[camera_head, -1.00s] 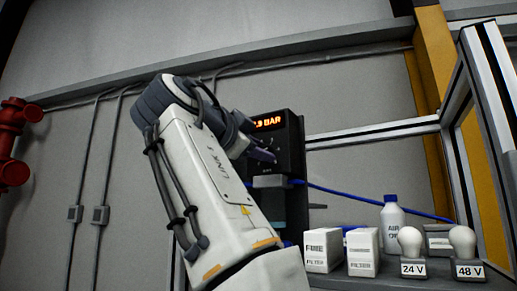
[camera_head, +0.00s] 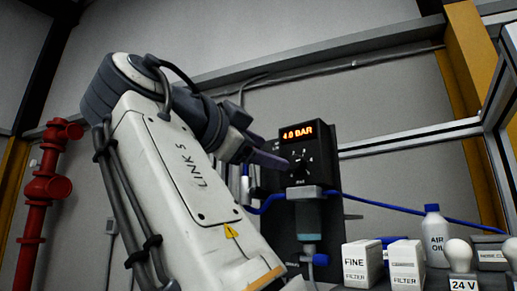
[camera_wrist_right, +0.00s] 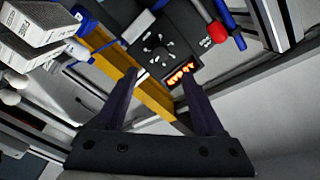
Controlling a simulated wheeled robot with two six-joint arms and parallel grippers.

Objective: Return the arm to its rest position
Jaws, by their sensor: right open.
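My right arm rises across the left and middle of the head view. Its dark gripper (camera_head: 272,160) points right, just left of the black regulator panel (camera_head: 300,148). Its display reads 4.0 BAR, and a dark knob (camera_head: 299,168) sits below it. In the right wrist view, the two dark fingers (camera_wrist_right: 160,72) stand apart with nothing held between them. The panel face (camera_wrist_right: 165,48) and lit display lie beyond the fingertips there, and the picture shows a gap rather than clear contact. My left gripper is not in view.
On the shelf at right stand a fine filter box (camera_head: 361,263), another filter box (camera_head: 405,263), an air oil bottle (camera_head: 435,238) and a 24 V lamp (camera_head: 459,262). Blue hoses (camera_head: 380,204) run beside the panel. A red pipe (camera_head: 40,205) stands at far left.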

